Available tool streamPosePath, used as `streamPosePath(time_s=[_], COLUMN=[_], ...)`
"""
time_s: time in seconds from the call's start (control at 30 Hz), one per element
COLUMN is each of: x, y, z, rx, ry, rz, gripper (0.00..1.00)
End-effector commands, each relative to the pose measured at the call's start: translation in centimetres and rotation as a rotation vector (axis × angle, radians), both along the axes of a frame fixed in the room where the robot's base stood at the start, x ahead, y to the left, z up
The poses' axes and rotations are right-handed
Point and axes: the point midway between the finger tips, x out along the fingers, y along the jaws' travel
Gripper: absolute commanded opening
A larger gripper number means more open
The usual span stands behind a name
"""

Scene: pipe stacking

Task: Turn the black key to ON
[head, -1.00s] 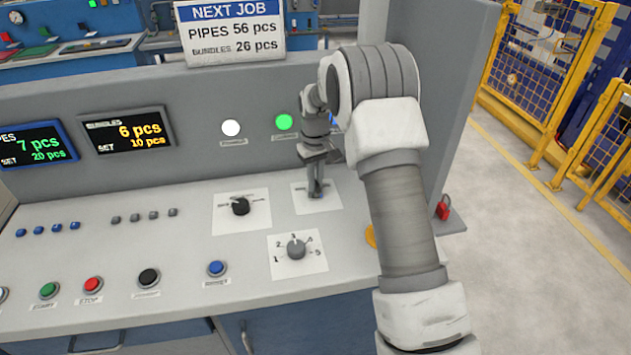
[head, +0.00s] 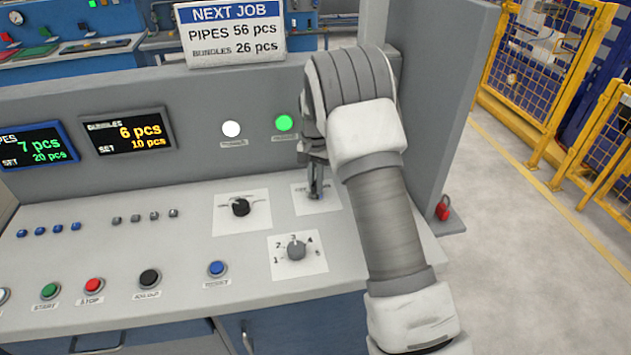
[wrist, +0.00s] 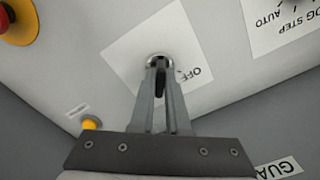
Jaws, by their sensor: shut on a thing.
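The black key (wrist: 160,84) stands in a round metal lock on a white label plate (wrist: 130,55) in the wrist view. The word OFF is legible on the plate beside it. My gripper (wrist: 160,70) is shut on the key, one finger on each side. In the head view my gripper (head: 315,192) is low over the same plate (head: 328,205) at the right of the sloped panel. My arm hides part of that area, and the key cannot be made out there.
A black selector (head: 240,207) sits left of the key plate, and a grey numbered dial (head: 296,250) is in front. A blue button (head: 217,268) is further left. An upright grey side wall (head: 440,110) stands close right of my arm.

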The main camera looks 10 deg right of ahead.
Motion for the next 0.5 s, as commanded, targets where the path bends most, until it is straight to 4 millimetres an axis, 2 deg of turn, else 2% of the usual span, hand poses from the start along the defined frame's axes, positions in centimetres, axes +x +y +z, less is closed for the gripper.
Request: streamPosePath(time_s=[0.2, 0.5], x=[0.08, 0.09], y=[0.0, -0.01], z=[0.14, 0.14], rx=[0.0, 0.0], ry=[-0.003, -0.004], rz=[-0.106, -0.166], gripper=[0.0, 0.0])
